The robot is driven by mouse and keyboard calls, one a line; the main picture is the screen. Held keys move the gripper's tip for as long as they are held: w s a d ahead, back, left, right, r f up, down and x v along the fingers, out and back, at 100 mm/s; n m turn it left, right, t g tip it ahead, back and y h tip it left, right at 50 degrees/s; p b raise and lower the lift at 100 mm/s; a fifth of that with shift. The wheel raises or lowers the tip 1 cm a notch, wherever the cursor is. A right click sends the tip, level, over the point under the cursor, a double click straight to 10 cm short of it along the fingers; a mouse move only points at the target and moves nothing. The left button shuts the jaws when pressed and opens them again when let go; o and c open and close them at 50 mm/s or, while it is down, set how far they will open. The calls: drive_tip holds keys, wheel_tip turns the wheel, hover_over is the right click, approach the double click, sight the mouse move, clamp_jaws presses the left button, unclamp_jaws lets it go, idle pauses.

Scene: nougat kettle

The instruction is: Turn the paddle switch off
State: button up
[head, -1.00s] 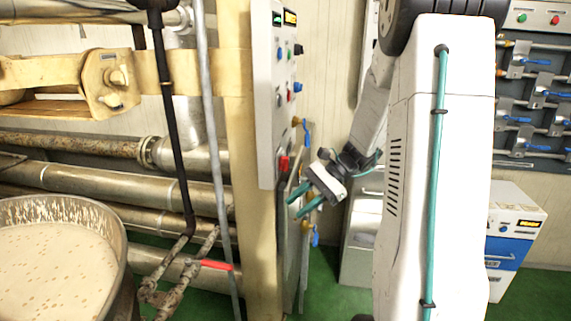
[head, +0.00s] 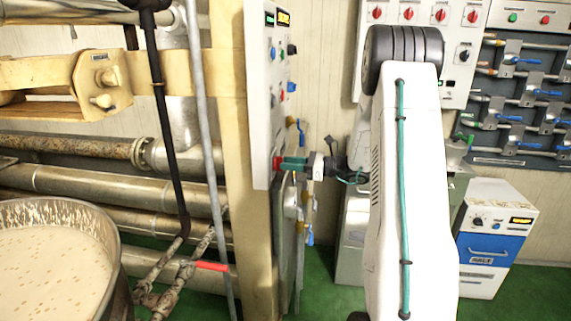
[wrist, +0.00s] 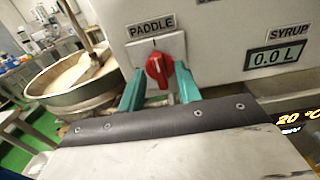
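The paddle switch is a red rotary knob (wrist: 158,70) on a white plate under the label PADDLE in the wrist view. Its grip looks nearly upright, slightly tilted. In the head view the red switch (head: 277,163) shows low on the white control panel (head: 259,110). My gripper (wrist: 160,84) has its two teal fingers apart, one to each side of the knob, with a gap visible on both sides. In the head view my gripper (head: 288,163) points left, with its fingertips at the panel face by the switch.
A SYRUP display (wrist: 277,57) sits right of the knob. Several other knobs and buttons are higher on the panel. A kettle of pale mix (head: 50,260) stands at left, beside pipes and a red-handled valve (head: 211,266). A blue-and-white cabinet (head: 490,240) stands at right.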

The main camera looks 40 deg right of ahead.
drive_tip(key=shift+x, duration=1)
clamp_jaws()
drive_tip(key=shift+n, duration=0.3)
drive_tip(key=shift+s+a+f+n, duration=0.1)
drive_tip(key=shift+f+n, duration=0.05)
drive_tip(key=shift+n, duration=4.15)
drive_tip(key=shift+s+a+f+n, duration=0.1)
drive_tip(key=shift+n, duration=4.2)
